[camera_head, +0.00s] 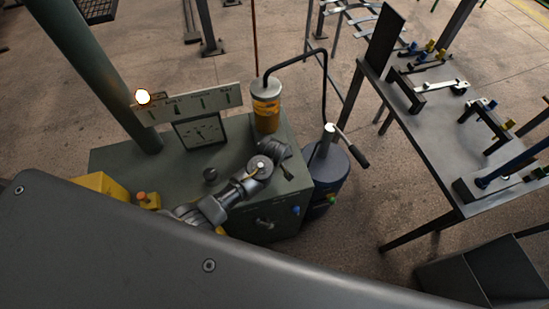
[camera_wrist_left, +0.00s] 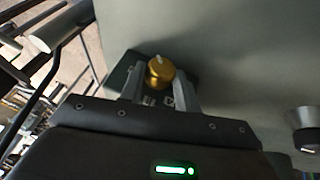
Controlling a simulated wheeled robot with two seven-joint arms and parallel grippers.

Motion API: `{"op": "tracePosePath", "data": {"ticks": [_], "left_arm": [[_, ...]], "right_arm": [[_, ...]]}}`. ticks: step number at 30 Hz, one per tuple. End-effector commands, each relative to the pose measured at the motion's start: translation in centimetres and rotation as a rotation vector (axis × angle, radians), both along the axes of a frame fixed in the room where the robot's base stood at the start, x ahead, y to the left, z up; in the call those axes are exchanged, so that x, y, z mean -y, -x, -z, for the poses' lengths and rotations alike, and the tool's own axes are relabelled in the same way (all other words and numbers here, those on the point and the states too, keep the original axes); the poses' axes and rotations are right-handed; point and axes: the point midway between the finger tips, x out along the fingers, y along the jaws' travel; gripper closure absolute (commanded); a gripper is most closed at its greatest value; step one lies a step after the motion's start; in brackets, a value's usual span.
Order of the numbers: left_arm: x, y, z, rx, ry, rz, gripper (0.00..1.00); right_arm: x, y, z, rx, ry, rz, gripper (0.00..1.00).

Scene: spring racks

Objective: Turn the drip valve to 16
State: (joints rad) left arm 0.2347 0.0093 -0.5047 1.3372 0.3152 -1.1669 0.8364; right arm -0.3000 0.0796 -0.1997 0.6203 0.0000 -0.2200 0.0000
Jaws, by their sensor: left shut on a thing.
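The drip valve appears in the left wrist view as a round brass knob (camera_wrist_left: 160,73) with a white pointer mark on top. It sits on a dark plate (camera_wrist_left: 118,75) on a grey-green panel. My left gripper (camera_wrist_left: 160,86) is shut on the knob, one grey finger on each side. Small pale markings show on the plate between the fingers, but I cannot read them or the setting. In the head view I cannot make out the brass knob or my left gripper's fingertips. My right gripper is not in view.
A dark knob with a silver rim (camera_wrist_left: 305,130) stands at the right of the panel.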

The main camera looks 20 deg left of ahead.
Motion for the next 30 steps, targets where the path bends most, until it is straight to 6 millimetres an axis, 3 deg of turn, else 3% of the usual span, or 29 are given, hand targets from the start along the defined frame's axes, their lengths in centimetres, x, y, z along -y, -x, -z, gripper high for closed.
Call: {"op": "tracePosePath", "data": {"ticks": [15, 30], "left_arm": [[0.8, -0.7, 0.1, -0.244, -0.393, -0.004, 0.91], [1.1, -0.7, 0.4, -0.366, -0.578, -0.004, 0.91]], "right_arm": [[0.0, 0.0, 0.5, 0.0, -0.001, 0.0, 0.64], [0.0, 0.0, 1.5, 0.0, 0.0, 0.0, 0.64]]}}
